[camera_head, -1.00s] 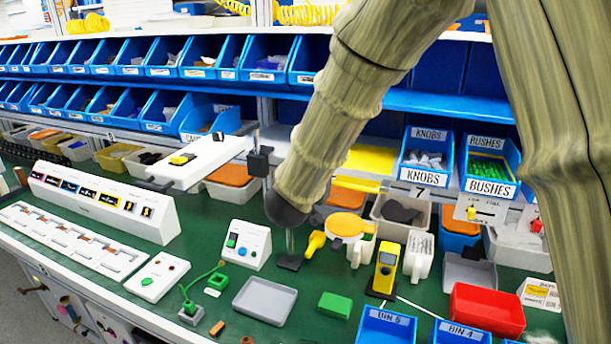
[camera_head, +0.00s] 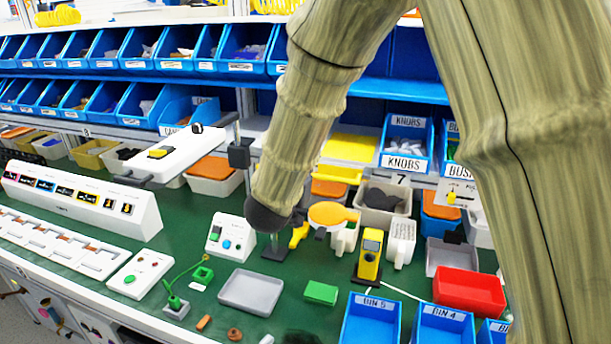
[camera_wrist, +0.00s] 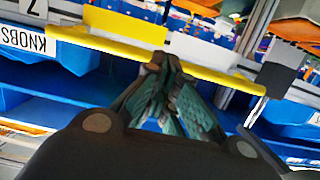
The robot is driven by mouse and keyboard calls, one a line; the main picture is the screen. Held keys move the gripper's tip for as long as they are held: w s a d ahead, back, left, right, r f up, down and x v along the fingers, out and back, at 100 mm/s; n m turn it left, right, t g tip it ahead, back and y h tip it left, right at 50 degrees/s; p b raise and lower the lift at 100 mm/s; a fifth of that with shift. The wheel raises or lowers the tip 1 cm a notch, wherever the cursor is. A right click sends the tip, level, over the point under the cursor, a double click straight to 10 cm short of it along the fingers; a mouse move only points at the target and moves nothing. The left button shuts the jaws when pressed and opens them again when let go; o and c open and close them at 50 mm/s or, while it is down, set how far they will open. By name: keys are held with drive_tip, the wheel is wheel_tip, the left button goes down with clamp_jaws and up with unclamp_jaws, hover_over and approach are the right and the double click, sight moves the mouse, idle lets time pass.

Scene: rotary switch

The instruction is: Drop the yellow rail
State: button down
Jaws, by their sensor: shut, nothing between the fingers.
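The yellow rail (camera_wrist: 100,48) is a long thin bar running slantwise across the wrist view, along the front edge of a yellow panel and a white panel. In the head view a short stretch of the yellow rail (camera_head: 340,173) shows just right of my arm. My gripper (camera_wrist: 168,66) is shut and empty. In the wrist view its fingertips overlap the middle of the rail; I cannot tell whether they touch it. In the head view my gripper is hidden behind my arm.
A yellow panel (camera_head: 350,147) lies behind the rail. A blue KNOBS bin (camera_head: 407,140) is to its right. Bins, a yellow meter (camera_head: 369,258) and a red tray (camera_head: 469,290) crowd the green bench below.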

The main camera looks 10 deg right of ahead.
drive_tip(key=shift+r, duration=0.1)
drive_tip(key=s+a+f, duration=0.1)
drive_tip(key=s+a, duration=0.3)
drive_tip(key=s, duration=0.4)
drive_tip(key=shift+s+a+f, duration=0.15)
drive_tip(key=shift+f, duration=0.2)
idle(0.5)
